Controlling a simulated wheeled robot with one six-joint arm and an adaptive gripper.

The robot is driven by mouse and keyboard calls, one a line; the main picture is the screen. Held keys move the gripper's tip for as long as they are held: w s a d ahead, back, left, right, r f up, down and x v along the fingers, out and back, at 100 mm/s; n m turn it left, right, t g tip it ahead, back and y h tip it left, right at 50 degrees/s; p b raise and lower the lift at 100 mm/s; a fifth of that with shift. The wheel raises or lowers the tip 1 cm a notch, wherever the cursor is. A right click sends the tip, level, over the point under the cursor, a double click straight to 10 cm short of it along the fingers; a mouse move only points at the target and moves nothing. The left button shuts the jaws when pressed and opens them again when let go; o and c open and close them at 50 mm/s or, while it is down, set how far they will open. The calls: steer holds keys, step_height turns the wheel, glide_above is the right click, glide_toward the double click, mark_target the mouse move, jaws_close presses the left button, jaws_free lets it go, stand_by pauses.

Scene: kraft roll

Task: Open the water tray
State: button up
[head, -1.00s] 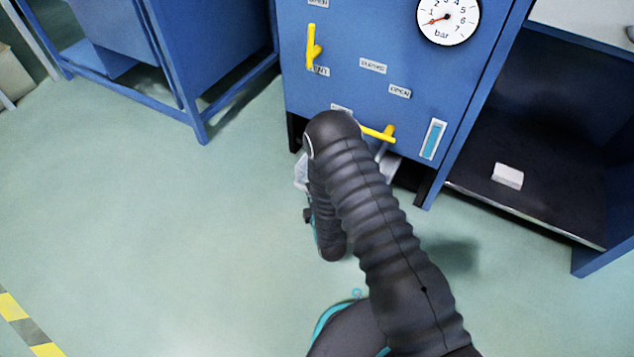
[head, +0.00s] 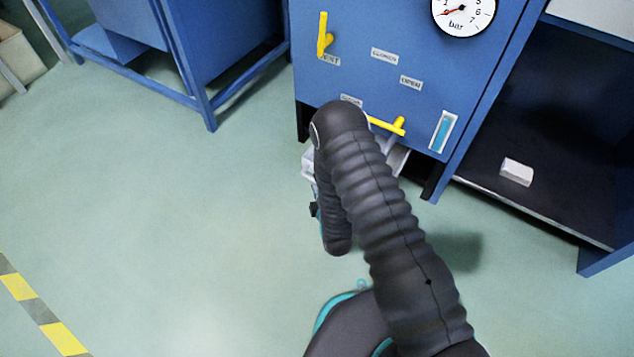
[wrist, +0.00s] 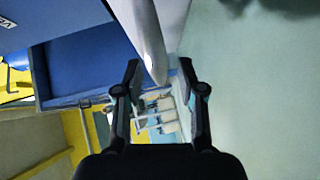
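The water tray is a pale grey piece low under the blue cabinet; in the head view a part of it (head: 397,160) shows right of my arm and another pale part shows left of it. My arm covers the middle. In the wrist view a pale rounded edge (wrist: 149,45), apparently the tray's front, reaches down between the fingertips. My gripper (wrist: 160,68) is open, its two dark fingers apart on either side of that edge. I see no clear contact. In the head view the gripper is mostly hidden by my arm.
The blue cabinet (head: 345,75) carries yellow levers (head: 324,36), labels, a pressure gauge (head: 463,10) and a level window (head: 443,131). A dark shelf with a white block (head: 517,172) stands at right, a blue frame bench (head: 210,110) at left. The green floor at left is clear.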

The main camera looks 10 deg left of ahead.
steer(key=v, duration=0.6)
steer(key=shift+s, duration=0.3)
steer(key=shift+d, duration=0.1)
